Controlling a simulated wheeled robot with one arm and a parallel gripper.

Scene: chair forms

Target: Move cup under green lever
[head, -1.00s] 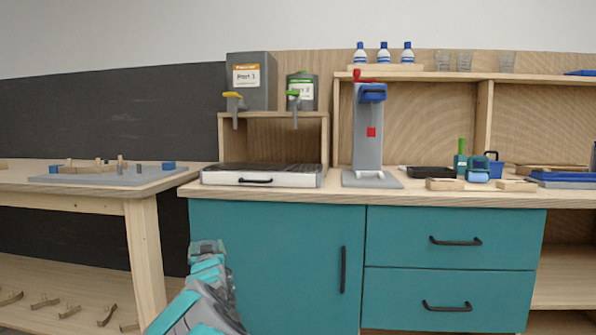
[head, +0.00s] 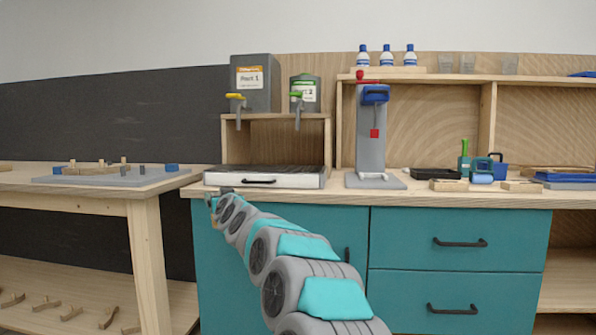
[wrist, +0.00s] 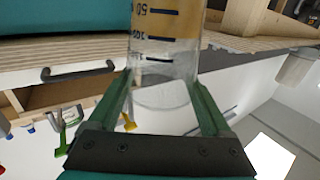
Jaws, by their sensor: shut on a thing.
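The green lever (head: 296,94) sits on the front of the smaller grey container (head: 306,92) labelled Part 2, on the raised wooden shelf. It also shows in the wrist view (wrist: 62,148), which looks upside down. My gripper (wrist: 163,92) is shut on a clear cup (wrist: 165,58) with dark measuring marks. In the head view my gripper (head: 215,201) is at the front left of the teal cabinet, near the counter edge, below and left of the green lever. The cup is too small to make out clearly there.
A yellow lever (head: 235,97) is on the larger container (head: 257,84), left of the green one. A white tray with a dark top (head: 265,178) stands below both levers. A grey stand (head: 371,130) is to its right. A wooden table (head: 110,191) is on the left.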

